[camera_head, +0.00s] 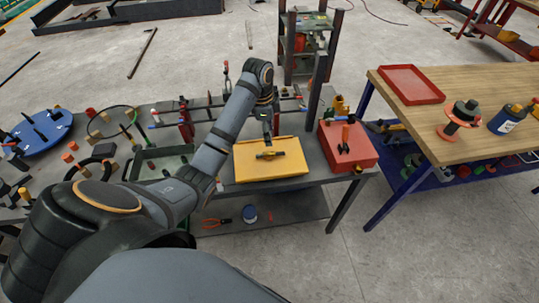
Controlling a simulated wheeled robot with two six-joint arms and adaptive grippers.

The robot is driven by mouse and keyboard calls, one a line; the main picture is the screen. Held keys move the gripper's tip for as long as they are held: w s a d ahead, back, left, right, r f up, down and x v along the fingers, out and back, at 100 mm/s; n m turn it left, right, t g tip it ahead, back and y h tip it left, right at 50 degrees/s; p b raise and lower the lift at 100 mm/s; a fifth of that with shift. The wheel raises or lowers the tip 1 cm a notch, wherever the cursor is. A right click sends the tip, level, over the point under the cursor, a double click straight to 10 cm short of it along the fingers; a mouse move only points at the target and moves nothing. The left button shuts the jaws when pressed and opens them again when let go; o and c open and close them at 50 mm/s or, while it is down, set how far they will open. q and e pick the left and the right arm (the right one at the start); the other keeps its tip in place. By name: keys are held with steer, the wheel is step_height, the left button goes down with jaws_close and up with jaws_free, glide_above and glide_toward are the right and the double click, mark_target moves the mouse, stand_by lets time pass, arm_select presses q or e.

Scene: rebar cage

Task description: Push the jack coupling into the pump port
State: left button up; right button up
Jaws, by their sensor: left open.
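My left arm reaches across the grey bench, and its gripper (267,141) points down over a yellow panel or tray (290,170). The gripper is open, small and dark in this view. A small yellow and black part (270,155) lies on the yellow surface just below the fingertips; I cannot tell whether they touch it. I cannot tell for sure which piece is the jack coupling, nor make out the pump port. My right gripper is not in view.
A wooden-topped table (405,104) with a red tray (410,84) stands at the right. A dark upright frame (318,75) rises behind the bench. A blue round plate (40,133) and many small parts crowd the bench's left. The lower shelf holds red-handled pliers (216,223).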

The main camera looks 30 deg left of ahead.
arm_select(q)
steer(key=b, duration=0.4)
glide_above(270, 153)
steer(key=f, duration=0.4)
steer(key=shift+w+a+f, duration=0.1)
steer(key=shift+w+f, duration=0.1)
steer(key=shift+f, duration=0.35)
steer(key=f, duration=0.1)
steer(key=f+p, duration=0.1)
steer(key=f, duration=0.2)
steer(key=shift+s+f+p, duration=0.25)
steer(key=shift+f+p, duration=0.05)
steer(key=shift+f, duration=0.1)
steer(key=shift+w+f, duration=0.1)
steer(key=shift+f, duration=0.05)
jaws_close()
